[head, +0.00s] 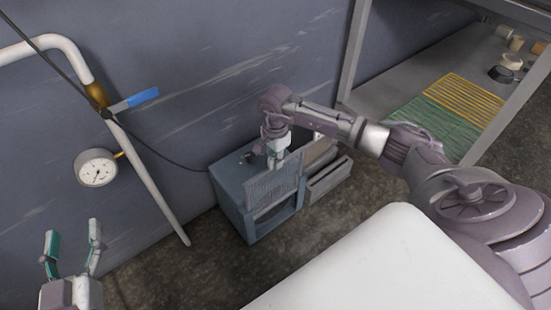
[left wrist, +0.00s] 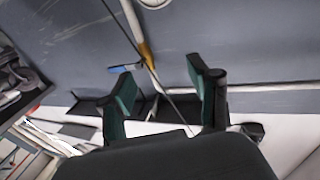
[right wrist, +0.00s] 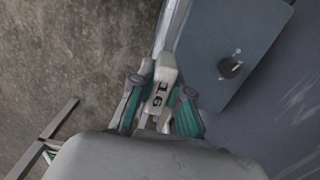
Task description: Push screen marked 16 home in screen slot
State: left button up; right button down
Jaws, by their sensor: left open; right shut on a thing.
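The screen marked 16 (head: 274,184) is a grey ribbed panel, standing upright at the front of a blue-grey box (head: 232,190) on the floor. Its pale tab with the number 16 shows in the right wrist view (right wrist: 158,100). My right gripper (head: 277,150) is shut on that tab from above; its teal fingers (right wrist: 158,105) sit on either side of it. How deep the screen sits in the slot is hidden. My left gripper (head: 71,250) is open and empty at the lower left, well away from the box; it also shows in the left wrist view (left wrist: 162,95).
Grey slatted pieces (head: 328,178) stand right of the box. A black knob (right wrist: 230,67) sits on the box top. A pipe with a blue-handled valve (head: 140,98) and a gauge (head: 96,167) are at left. A shelf (head: 400,85) stands at right.

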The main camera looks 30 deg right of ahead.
pick_arm(q)
jog(key=shift+s+d+r+t+h+b, duration=0.1)
jog(key=shift+r+t+h+b, duration=0.1)
jog(key=shift+r+t, duration=0.45)
jog(key=shift+s+d+r+t+h+b, duration=0.1)
jog(key=shift+s+r+t+h+b, duration=0.2)
jog(key=shift+r, duration=0.7)
jog(key=shift+w+d+r+t+h+b, duration=0.1)
jog(key=shift+r+t, duration=0.45)
jog(key=shift+r, duration=0.25)
pick_arm(e)
jog(key=shift+f, duration=0.75)
pick_arm(q)
jog(key=shift+s+r+t+h+b, duration=0.2)
jog(key=shift+s+r+t, duration=0.2)
jog(key=shift+r+t, duration=0.3)
jog(key=shift+s+r+t+h+b, duration=0.1)
jog(key=shift+s+r+t+b, duration=0.1)
jog(key=shift+s+r+t, duration=0.4)
pick_arm(e)
jog(key=shift+f, duration=0.55)
dwell(0.8)
